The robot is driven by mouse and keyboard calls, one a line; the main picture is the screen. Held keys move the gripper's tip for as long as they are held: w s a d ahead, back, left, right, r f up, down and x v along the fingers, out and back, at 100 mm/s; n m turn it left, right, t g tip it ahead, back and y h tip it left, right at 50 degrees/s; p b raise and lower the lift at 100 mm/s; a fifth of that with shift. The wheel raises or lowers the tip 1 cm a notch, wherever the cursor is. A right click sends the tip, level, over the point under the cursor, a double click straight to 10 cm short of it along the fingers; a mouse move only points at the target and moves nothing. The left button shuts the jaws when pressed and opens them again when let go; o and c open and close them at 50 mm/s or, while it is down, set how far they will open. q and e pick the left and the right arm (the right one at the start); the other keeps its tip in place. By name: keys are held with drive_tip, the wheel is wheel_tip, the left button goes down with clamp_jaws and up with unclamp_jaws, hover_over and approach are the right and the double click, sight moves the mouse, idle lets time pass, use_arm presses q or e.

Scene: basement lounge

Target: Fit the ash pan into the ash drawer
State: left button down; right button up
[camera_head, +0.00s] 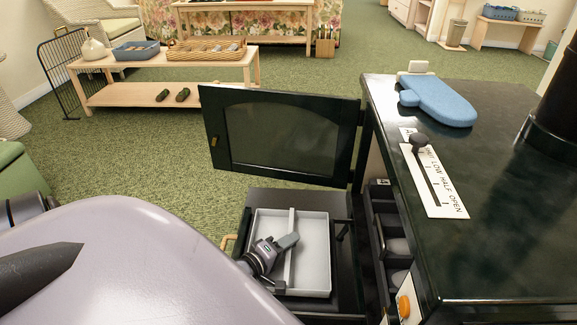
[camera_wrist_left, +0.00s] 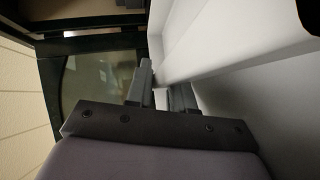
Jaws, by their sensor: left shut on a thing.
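The ash pan (camera_head: 316,252) is a light grey open tray with a raised strip down its middle. It lies roughly level in or over the dark pulled-out ash drawer (camera_head: 285,198), which has a pale wooden handle (camera_head: 228,243) at its left. I cannot tell whether the pan is fully seated. My left gripper (camera_head: 287,243) reaches into the pan and is shut on its middle strip. In the left wrist view, the fingers (camera_wrist_left: 162,88) are beside the pan's pale wall (camera_wrist_left: 235,45); the contact is partly hidden. My right gripper is not in view.
The stove's glazed door (camera_head: 280,132) stands open above and behind the drawer. The dark stove top (camera_head: 500,220) at right holds a blue oven mitt (camera_head: 437,100) and a lever plate (camera_head: 435,180). A low wooden table (camera_head: 150,75) stands far left, with green carpet between.

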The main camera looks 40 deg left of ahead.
sight(288, 251)
use_arm(q)
drive_tip(key=shift+p, duration=0.4)
idle(1.4)
drive_tip(key=shift+f+b, duration=1.65)
drive_tip(key=shift+f, duration=0.2)
